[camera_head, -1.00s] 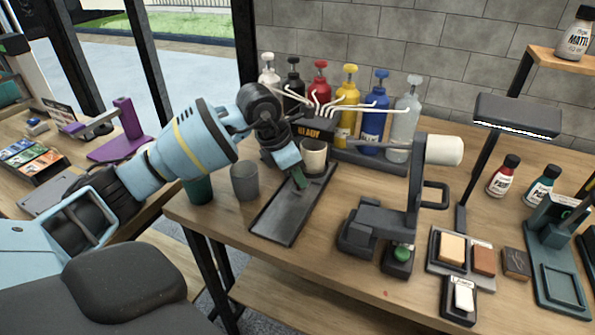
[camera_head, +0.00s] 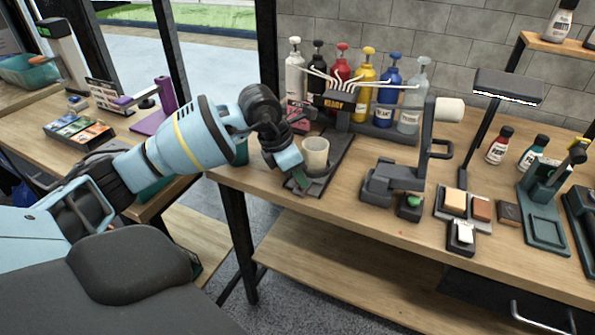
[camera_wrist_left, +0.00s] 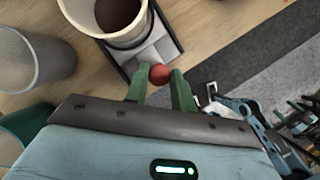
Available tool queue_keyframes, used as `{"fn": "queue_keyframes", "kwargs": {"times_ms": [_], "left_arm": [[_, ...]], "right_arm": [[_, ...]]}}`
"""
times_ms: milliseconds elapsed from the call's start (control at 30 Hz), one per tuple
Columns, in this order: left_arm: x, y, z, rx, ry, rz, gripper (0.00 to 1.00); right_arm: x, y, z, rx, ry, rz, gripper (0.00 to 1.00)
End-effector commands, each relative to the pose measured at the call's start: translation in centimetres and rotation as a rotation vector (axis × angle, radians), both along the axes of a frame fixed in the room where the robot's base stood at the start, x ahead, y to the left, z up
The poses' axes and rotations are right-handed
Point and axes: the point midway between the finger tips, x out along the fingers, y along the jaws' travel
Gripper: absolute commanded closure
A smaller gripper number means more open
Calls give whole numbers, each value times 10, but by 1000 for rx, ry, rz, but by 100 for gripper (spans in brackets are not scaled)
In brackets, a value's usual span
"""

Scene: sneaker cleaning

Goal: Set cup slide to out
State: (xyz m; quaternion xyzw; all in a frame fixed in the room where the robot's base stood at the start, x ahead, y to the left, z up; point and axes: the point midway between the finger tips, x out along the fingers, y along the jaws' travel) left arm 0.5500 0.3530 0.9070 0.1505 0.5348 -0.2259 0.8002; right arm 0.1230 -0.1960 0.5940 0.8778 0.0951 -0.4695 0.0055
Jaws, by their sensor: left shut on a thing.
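The cup slide (camera_head: 338,150) is a dark track running from the bottle dispenser toward the table's front edge. A cream cup (camera_head: 315,152) stands upright on its carriage, near the front end of the track. In the left wrist view the cup (camera_wrist_left: 125,38) holds something dark brown. My left gripper (camera_head: 301,181) is at the front of the slide, just in front of the cup. In the wrist view its green fingers (camera_wrist_left: 160,82) are shut on a small red knob (camera_wrist_left: 160,74) at the carriage's front. My right gripper is out of view.
Pump bottles (camera_head: 365,90) stand in a row behind the slide. A grey tumbler (camera_wrist_left: 35,58) stands beside the cup. The table's front edge is close to my left gripper.

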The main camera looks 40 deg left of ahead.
Motion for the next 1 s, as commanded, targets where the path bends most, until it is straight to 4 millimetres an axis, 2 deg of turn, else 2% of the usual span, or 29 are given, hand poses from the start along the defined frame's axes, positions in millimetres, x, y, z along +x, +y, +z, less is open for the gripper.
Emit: {"fn": "queue_keyframes", "kwargs": {"times_ms": [467, 500, 633, 1000], "left_arm": [[-2, -1, 0, 0, 6, -3, 100], [-2, -1, 0, 1, 7, -3, 73], [-1, 0, 0, 0, 5, -2, 56], [-1, 2, 6, 1, -3, 0, 54]], "right_arm": [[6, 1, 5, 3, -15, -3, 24], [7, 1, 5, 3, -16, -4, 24], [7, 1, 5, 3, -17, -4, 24], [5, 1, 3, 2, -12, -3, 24]]}}
